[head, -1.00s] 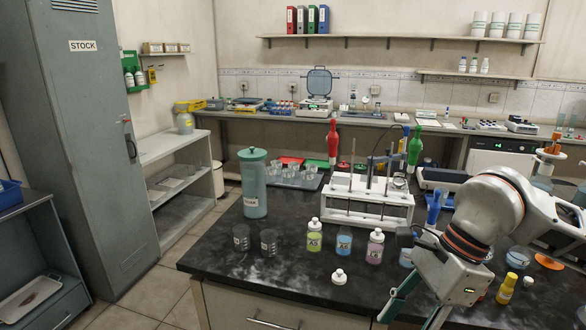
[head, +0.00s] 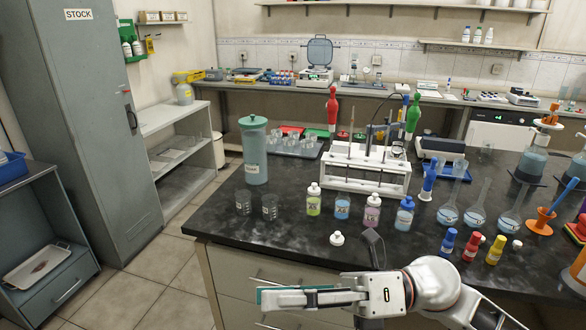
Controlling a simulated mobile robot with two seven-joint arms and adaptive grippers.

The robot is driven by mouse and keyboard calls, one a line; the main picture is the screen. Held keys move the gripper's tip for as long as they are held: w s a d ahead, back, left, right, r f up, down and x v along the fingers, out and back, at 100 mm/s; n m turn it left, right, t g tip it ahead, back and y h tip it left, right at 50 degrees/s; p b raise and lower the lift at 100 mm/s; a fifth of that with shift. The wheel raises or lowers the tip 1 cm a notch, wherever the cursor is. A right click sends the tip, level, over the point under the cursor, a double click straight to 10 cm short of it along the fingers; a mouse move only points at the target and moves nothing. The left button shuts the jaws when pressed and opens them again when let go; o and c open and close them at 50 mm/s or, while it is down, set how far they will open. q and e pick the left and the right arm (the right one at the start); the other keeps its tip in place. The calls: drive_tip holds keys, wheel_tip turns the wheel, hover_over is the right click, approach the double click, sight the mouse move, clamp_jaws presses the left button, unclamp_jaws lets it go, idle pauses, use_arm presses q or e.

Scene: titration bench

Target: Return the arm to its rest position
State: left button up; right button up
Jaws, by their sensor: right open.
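My right arm (head: 437,283) comes in from the lower right, in front of the bench's front edge. Its right gripper (head: 272,298) points left, in front of the drawers, open and with nothing seen in it. It is apart from the bottles on the top. My left gripper is out of view.
Volumetric flasks (head: 477,208) and small coloured bottles (head: 471,247) stand at right. Floor at left is clear.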

drive_tip(key=w+d+f+m+t+h, duration=0.3)
drive_tip(key=w+d+f+m+t, duration=0.15)
drive_tip(key=m+t, duration=0.4)
drive_tip(key=w+d+f+m+t+h, duration=0.25)
drive_tip(key=w+f+m+t, duration=0.2)
drive_tip(key=m, duration=0.65)
drive_tip(key=w+d+f+m+t+h, duration=0.2)
drive_tip(key=w+d+f+m+t, duration=0.15)
drive_tip(key=f+m+t, duration=0.5)
drive_tip(key=s+d+f+m+g+h, duration=0.2)
drive_tip(key=s+d+f+m+h, duration=0.1)
drive_tip(key=f, duration=0.5)
drive_tip(key=s+d+f+m+g+h, duration=0.3)
drive_tip(key=s+f+m, duration=0.3)
drive_tip(key=f, duration=0.3)
drive_tip(key=s+d+f+m+g+h, duration=0.3)
drive_tip(key=s+d+f+m, duration=0.2)
drive_tip(key=f, duration=0.3)
drive_tip(key=shift+s+d+f, duration=0.3)
drive_tip(key=shift+s+f, duration=0.1)
drive_tip(key=shift+s, duration=0.4)
